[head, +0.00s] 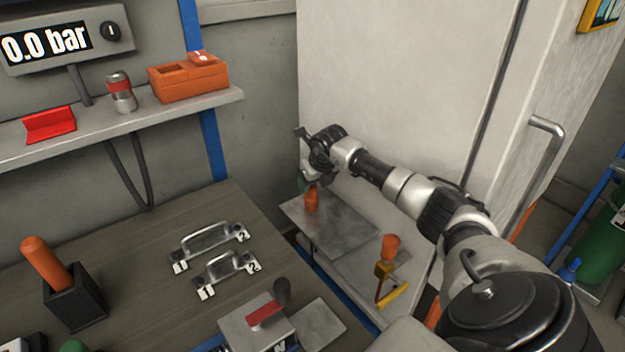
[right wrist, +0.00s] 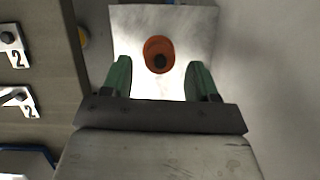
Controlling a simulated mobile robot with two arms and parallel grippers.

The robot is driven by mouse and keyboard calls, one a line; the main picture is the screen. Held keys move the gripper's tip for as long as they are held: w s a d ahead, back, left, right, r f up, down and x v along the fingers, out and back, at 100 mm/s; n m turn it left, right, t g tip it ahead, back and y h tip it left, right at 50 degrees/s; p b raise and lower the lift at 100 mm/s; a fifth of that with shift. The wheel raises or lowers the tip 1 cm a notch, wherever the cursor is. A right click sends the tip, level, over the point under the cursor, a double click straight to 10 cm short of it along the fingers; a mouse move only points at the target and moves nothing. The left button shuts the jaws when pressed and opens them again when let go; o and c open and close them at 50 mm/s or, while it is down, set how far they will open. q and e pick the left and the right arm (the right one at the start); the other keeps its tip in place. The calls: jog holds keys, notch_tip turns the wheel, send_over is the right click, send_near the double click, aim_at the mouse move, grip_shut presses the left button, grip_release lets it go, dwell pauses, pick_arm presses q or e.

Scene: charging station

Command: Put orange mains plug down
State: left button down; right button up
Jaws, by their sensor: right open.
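The orange mains plug (head: 311,199) stands upright on a grey plate (head: 345,232) on the low pale surface beside the tall white cabinet. In the right wrist view the plug (right wrist: 151,45) shows from above as an orange round with a dark centre. My right gripper (head: 305,182) is just above the plug. In the right wrist view its two green fingertips (right wrist: 161,76) are spread apart, with the plug a little beyond the gap and no finger seen touching it. My left gripper is in neither view.
An orange-topped yellow tool (head: 390,247) stands on the low surface, nearer the front. The workbench at left holds two metal handles (head: 212,238), an orange-handled item in a black holder (head: 73,303) and a red-levered box (head: 262,325). A shelf (head: 150,119) runs above.

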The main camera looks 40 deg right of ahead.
jog(key=p+v, duration=0.6)
jog(key=v, duration=0.3)
jog(key=shift+r+p, duration=0.3)
jog(key=shift+r, duration=0.05)
